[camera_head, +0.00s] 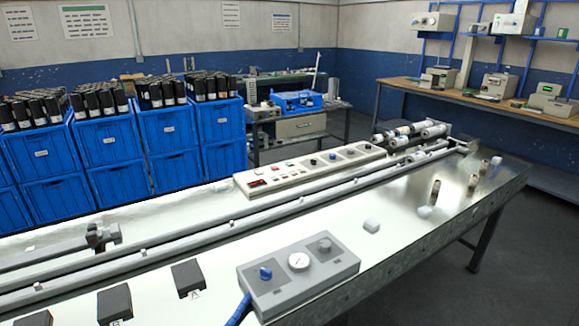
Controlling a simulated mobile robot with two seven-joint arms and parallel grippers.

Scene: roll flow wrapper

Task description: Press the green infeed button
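A long, light control panel (290,175) lies on the steel table, behind the rails. It carries a red display at its left end and several small buttons and dark knobs. I see no green button there. Neither of my grippers is in view.
Long rails (190,232) run along the table, with rollers (420,130) at the far end. Black blocks (187,278) lie at front left. A blue hose (239,311) meets the grey box. Small white and brown pieces stand at right. Blue crates (105,140) stand behind the table.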

